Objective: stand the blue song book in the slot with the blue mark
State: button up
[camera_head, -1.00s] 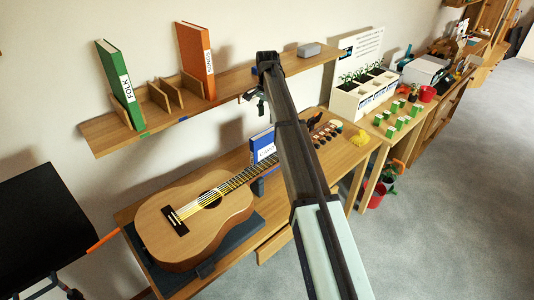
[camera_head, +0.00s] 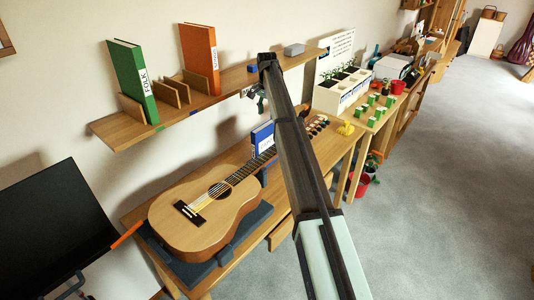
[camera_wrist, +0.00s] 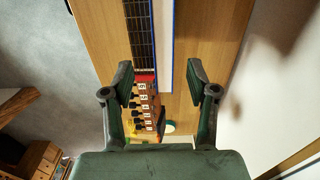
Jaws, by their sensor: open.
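The blue song book (camera_head: 262,138) stands upright on the bench behind the guitar neck. Its white page edge with blue cover edges shows in the wrist view (camera_wrist: 163,32), between and ahead of the fingers. My gripper (camera_wrist: 161,78) is open and empty above the bench. In the head view my gripper (camera_head: 254,94) is small and partly hidden by my arm, in front of the shelf edge and above the book. The shelf (camera_head: 122,132) carries low wooden dividers (camera_head: 173,93). A small blue mark (camera_head: 193,112) is on its front edge, below the divider gap.
A green book (camera_head: 128,75) and an orange book (camera_head: 200,55) stand on the shelf, with a grey box (camera_head: 294,49) farther right. The guitar (camera_head: 205,218) lies on the bench, its neck close beside the blue book. Planters (camera_head: 340,90) stand to the right.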

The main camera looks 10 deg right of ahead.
aim_at(267, 124)
jog(key=shift+w+f, duration=0.1)
jog(key=shift+f, duration=0.05)
notch_tip(267, 124, down, 6)
jog(key=shift+f+p, duration=0.1)
jog(key=shift+p, duration=1.15)
jog(key=shift+a+f+p, duration=0.1)
jog(key=shift+f+p, duration=0.4)
jog(key=shift+f, duration=0.2)
notch_tip(267, 124, down, 4)
jog(key=shift+a+f+p, duration=0.1)
jog(key=shift+a+p, duration=0.05)
jog(key=shift+p, duration=0.7)
grip_shut()
